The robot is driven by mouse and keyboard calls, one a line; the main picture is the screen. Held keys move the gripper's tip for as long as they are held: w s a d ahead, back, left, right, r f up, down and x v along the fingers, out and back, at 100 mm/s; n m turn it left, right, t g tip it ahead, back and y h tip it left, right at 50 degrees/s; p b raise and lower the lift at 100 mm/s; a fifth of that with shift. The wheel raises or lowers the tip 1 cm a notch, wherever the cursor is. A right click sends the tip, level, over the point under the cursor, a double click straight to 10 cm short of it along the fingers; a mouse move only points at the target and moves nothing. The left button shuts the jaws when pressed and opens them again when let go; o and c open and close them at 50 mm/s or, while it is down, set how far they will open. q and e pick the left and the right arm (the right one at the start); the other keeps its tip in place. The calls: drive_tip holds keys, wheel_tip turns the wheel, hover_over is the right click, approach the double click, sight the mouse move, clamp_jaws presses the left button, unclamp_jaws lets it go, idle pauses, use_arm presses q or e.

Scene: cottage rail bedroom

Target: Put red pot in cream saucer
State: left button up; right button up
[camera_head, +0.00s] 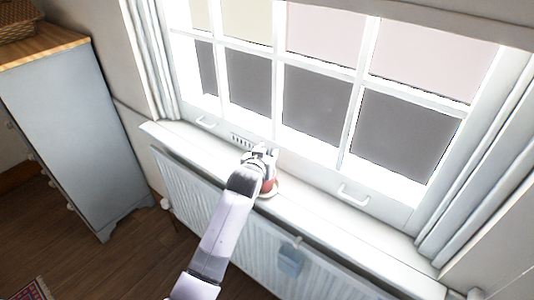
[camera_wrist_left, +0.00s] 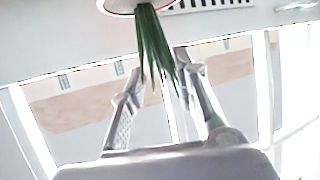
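The red pot (camera_head: 269,186) is on the window sill, partly hidden behind my left gripper. A pale rim, which looks like the cream saucer (camera_head: 267,195), shows just below the pot. The pot looks to be standing in it, though the gripper hides much of the contact. My left gripper (camera_head: 264,152) is above and beside the pot. In the left wrist view its two fingers (camera_wrist_left: 160,62) are apart, with green leaves (camera_wrist_left: 152,45) hanging in front of and between them. A red-edged pale round rim (camera_wrist_left: 122,5) is cut off at the top there. My right gripper is not in view.
The white sill (camera_head: 335,238) is narrow, with the window (camera_head: 318,97) close behind and a radiator (camera_head: 230,222) below. A sill vent (camera_head: 241,141) and a window handle (camera_head: 353,195) are near. A grey cabinet (camera_head: 75,125) stands at the left. The sill to the right is clear.

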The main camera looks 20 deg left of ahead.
use_arm(q)
drive_tip(key=shift+o, duration=0.8)
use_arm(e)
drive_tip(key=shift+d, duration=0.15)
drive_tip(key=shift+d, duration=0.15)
use_arm(q)
drive_tip(key=shift+s+r, duration=0.3)
drive_tip(key=shift+s, duration=0.2)
drive_tip(key=b+v, duration=0.1)
drive_tip(key=v, duration=1)
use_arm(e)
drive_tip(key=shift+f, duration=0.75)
